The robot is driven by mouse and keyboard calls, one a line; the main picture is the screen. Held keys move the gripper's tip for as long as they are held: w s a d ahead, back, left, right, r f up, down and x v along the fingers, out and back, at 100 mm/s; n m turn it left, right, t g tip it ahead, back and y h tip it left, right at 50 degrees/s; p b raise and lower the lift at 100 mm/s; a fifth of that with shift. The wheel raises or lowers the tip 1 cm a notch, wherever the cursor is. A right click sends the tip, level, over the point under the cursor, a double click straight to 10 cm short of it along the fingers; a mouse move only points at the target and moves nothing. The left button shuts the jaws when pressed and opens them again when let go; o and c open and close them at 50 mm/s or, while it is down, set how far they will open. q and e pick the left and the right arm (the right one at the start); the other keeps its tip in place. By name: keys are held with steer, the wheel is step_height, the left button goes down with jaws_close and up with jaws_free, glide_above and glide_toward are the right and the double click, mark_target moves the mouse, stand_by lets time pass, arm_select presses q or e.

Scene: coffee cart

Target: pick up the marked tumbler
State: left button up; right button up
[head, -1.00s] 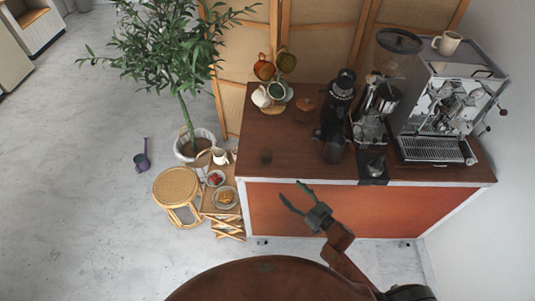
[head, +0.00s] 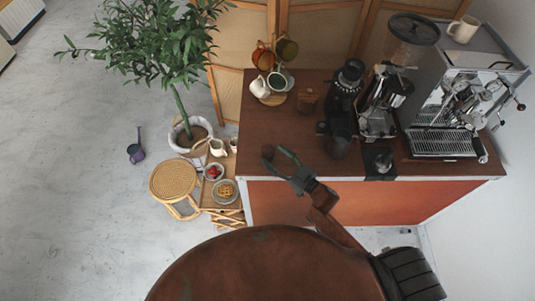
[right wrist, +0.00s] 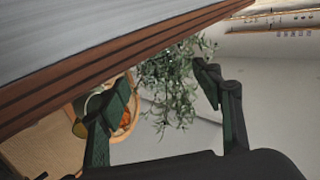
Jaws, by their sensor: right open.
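My left gripper is not in view.
A mug tree (head: 272,97) stands behind on the cart top (head: 292,135). A black grinder (head: 345,100) and an espresso machine (head: 455,100) stand to the right. A potted plant (head: 170,45), rattan stool (head: 173,180) and small wooden stand are left of the cart.

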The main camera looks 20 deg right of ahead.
mark_target(273, 156)
steer(key=x, duration=0.2)
steer(key=shift+w+a+f, duration=0.1)
steer(key=shift+w+a, duration=0.15)
steer(key=shift+w, duration=0.1)
steer(key=shift+w+a, duration=0.25)
steer(key=shift+w, duration=0.2)
steer(key=shift+a, duration=0.1)
steer(key=c, duration=1.2)
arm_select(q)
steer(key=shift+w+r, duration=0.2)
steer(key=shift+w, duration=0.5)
arm_select(e)
steer(key=shift+c, duration=0.5)
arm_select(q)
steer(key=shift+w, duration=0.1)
